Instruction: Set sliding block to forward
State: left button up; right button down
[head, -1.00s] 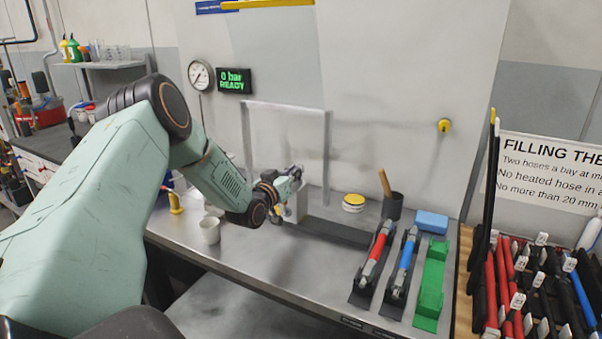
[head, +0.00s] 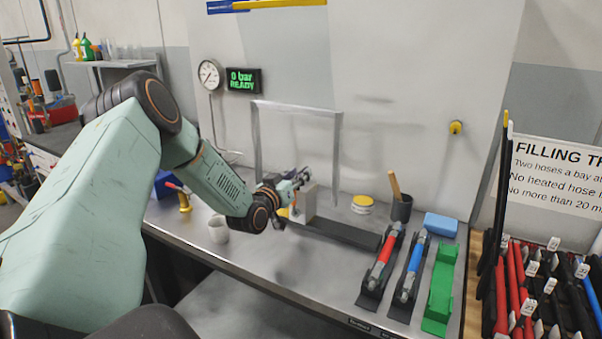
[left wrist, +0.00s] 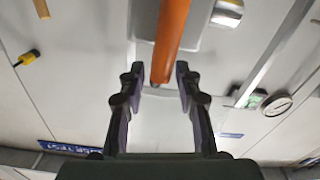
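The sliding block (head: 309,203) is a grey upright block at the left end of a dark rail (head: 350,235) on the steel bench. My left gripper (head: 301,178) is at the block, partly in front of it, at its upper left. In the left wrist view my left gripper (left wrist: 160,88) is open, its two fingers apart. An orange rod (left wrist: 171,38), apparently the block's handle, reaches in between and just beyond the fingertips, with gaps on both sides. A grey surface behind the rod may be the block. Contact cannot be told. My right gripper is not in view.
A metal frame (head: 256,140) stands behind the rail. A white mug (head: 218,230) and a yellow-based item (head: 184,203) stand left of the gripper. The display (head: 243,80) reads "0 bar READY".

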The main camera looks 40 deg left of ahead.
pick_arm(q)
jog(key=shift+v, duration=2.5)
jog(key=shift+s+r, duration=0.1)
